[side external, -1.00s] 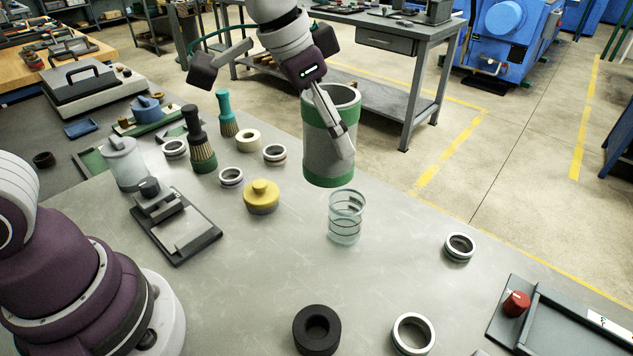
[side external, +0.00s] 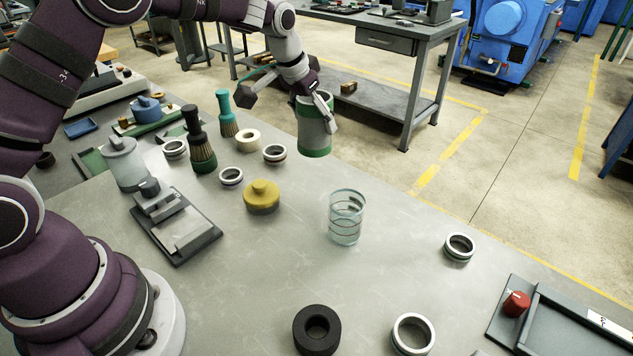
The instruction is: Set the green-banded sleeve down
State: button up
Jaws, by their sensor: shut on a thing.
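The green-banded sleeve (side external: 312,132) is a grey, upright, open-topped cylinder with green bands at its top and bottom. It is at the far edge of the grey table, in the upper middle of the side external view. My gripper (side external: 325,110) is shut on its right wall near the rim, with one finger showing on the outside. The other finger is mostly hidden. I cannot tell whether the sleeve's base touches the table or hangs past its edge.
A clear glass cylinder (side external: 346,217) stands nearer, right of the sleeve. A yellow knobbed disc (side external: 261,196), steel rings (side external: 274,153) and brushes (side external: 228,114) are to the left. A ring (side external: 459,247) and black ring (side external: 317,329) lie nearer.

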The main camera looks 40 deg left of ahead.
notch_tip(320, 180, down, 8)
jog(key=shift+f, duration=0.2)
jog(key=shift+f, duration=0.1)
jog(key=o, duration=1.2)
